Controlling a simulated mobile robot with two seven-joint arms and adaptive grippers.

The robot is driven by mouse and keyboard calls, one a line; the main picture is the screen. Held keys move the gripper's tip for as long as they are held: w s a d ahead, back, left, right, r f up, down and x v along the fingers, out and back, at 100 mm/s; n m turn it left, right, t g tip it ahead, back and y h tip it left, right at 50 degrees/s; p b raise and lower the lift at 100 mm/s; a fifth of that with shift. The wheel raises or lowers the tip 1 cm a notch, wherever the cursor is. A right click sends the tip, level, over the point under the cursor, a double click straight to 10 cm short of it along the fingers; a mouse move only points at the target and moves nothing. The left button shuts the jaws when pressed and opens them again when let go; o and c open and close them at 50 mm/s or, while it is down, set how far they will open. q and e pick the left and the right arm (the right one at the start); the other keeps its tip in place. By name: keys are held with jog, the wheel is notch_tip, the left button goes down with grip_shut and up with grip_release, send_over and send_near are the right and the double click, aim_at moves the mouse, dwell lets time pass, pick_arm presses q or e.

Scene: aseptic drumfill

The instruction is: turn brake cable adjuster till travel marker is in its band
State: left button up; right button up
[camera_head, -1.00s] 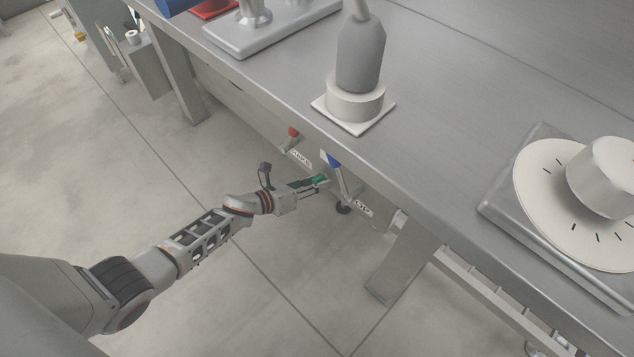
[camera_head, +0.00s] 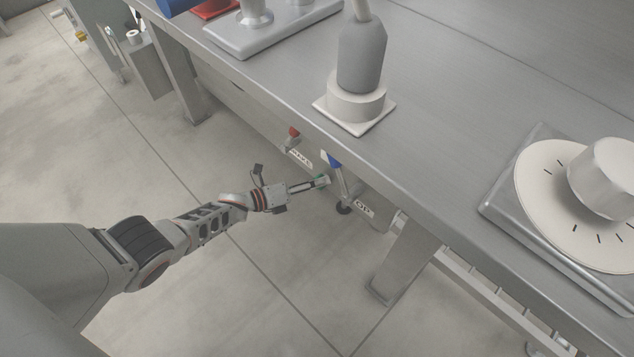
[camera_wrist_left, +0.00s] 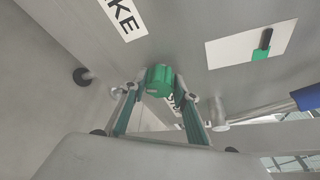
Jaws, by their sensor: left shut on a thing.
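The green ribbed knob, apparently the brake cable adjuster (camera_wrist_left: 158,78), sits under the bench in the left wrist view. My left gripper (camera_wrist_left: 156,92) is shut on it, one finger on each side. In the head view the left gripper (camera_head: 324,182) reaches under the bench edge, and its fingers hide most of the knob. A white plate (camera_wrist_left: 232,52) at the upper right of the wrist view carries a green band (camera_wrist_left: 261,55) and a dark bar, apparently the travel marker (camera_wrist_left: 266,38). The bar's lower end appears to meet the band's upper edge. My right gripper is not in view.
A red-tipped lever (camera_head: 294,132) and a blue-tipped lever (camera_head: 334,160) stick out below the bench top (camera_head: 440,130), near my left gripper. A bench leg (camera_head: 402,262) stands to the right. The floor (camera_head: 250,280) in front is clear.

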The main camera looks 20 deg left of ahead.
pick_arm(q)
jog(key=shift+s+f, duration=0.1)
jog(key=shift+f, duration=0.05)
jog(key=o, duration=1.1)
jog(key=v, duration=1.2)
jog(key=shift+d, duration=0.1)
